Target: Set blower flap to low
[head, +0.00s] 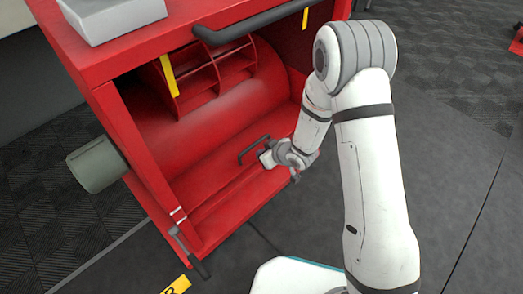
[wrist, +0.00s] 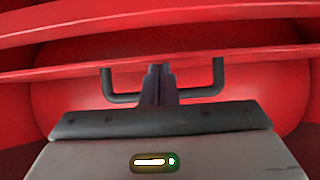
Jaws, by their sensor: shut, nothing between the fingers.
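The blower is a red open-fronted housing (head: 150,170) with a red drum (head: 225,115) inside. A dark U-shaped handle (head: 252,149) sits low in its opening, on a red edge. The handle also shows in the wrist view (wrist: 217,80), where its two legs stand either side of my fingers. My gripper (wrist: 160,72) is shut and empty, and covers the middle of the handle's crossbar. Whether it touches the handle I cannot tell. In the head view my gripper (head: 266,158) is at the handle's right end. No low mark is readable.
A dark lever (head: 188,252) hangs at the housing's lower left corner, below white marks (head: 178,214). A grey cylinder (head: 97,164) sticks out on the left. A dark bar (head: 250,22) runs along the top, with yellow strips (head: 169,76) nearby. Dark floor lies to the right.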

